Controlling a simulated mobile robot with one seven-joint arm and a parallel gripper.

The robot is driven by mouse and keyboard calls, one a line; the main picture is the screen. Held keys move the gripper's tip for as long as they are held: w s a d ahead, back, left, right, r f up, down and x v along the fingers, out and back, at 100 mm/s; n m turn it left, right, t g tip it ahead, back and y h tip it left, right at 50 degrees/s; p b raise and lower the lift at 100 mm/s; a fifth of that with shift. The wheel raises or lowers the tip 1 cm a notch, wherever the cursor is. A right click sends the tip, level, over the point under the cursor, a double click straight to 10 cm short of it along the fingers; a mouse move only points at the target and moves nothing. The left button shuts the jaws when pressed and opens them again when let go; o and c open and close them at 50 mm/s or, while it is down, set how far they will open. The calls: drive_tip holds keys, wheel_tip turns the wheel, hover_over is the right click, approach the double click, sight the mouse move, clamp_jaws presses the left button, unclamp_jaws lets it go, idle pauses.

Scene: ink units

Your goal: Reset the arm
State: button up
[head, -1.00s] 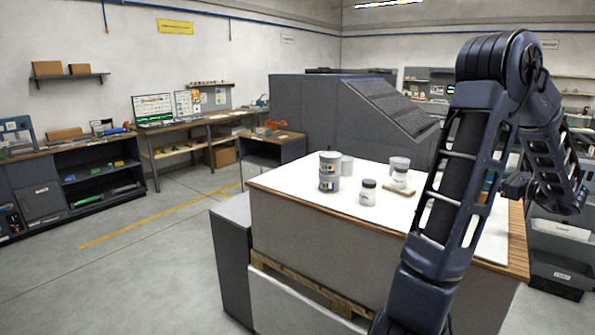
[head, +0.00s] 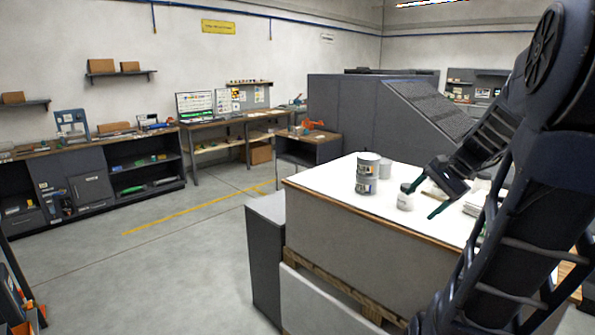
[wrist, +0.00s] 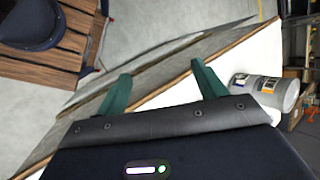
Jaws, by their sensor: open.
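My gripper (head: 421,200) hangs at the end of my bent arm over the white-topped table (head: 325,178), on the right of the head view. Its two green fingers are spread apart with nothing between them. In the wrist view my gripper (wrist: 160,74) shows both green fingers apart, with the table edge and floor beyond. A grey labelled can (head: 366,180) stands to its left; a can also shows right of the fingers in the wrist view (wrist: 277,93).
A grey cabinet (head: 264,255) stands against the table's left side. Behind the table is a large dark machine (head: 345,115). Workbenches and shelves line the wall. The floor at left (head: 180,270) is open, with a yellow line (head: 185,213).

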drive_tip(key=s+a+n+t+h, duration=0.2)
drive_tip(key=s+a+n+h, duration=0.4)
drive_tip(key=n, duration=0.4)
drive_tip(key=shift+s+f+n, duration=0.2)
drive_tip(key=shift+s+n, duration=0.1)
drive_tip(key=shift+s, duration=0.25)
